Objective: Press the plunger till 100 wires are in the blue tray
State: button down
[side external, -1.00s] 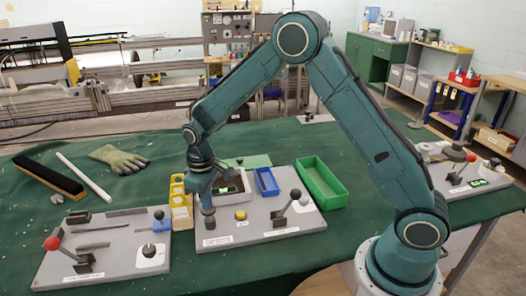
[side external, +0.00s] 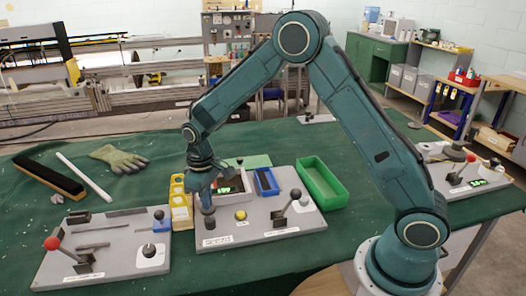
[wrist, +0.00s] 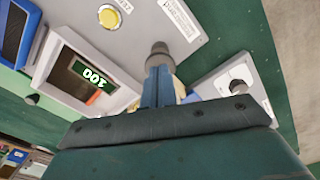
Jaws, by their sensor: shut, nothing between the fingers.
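The plunger (wrist: 158,55) is a grey round knob on the grey middle panel (side external: 253,234). My gripper (side external: 207,203) is over it, pointing down. In the wrist view my gripper's blue fingers (wrist: 158,82) are shut together, with their tips at the knob. I cannot tell how far the knob is pressed. The small blue tray (side external: 275,190) stands on the panel right of the display. Its edge also shows in the wrist view (wrist: 14,62). Single wires are too small to count.
A yellow button (side external: 240,214) and a black-knobbed lever (side external: 283,218) are on the same panel. A green bin (side external: 334,198) stands to the right.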

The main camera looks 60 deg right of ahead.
jog(key=shift+r, duration=1.05)
jog(key=shift+r, duration=0.1)
jog(key=shift+r, duration=2.4)
jog(key=shift+r, duration=0.1)
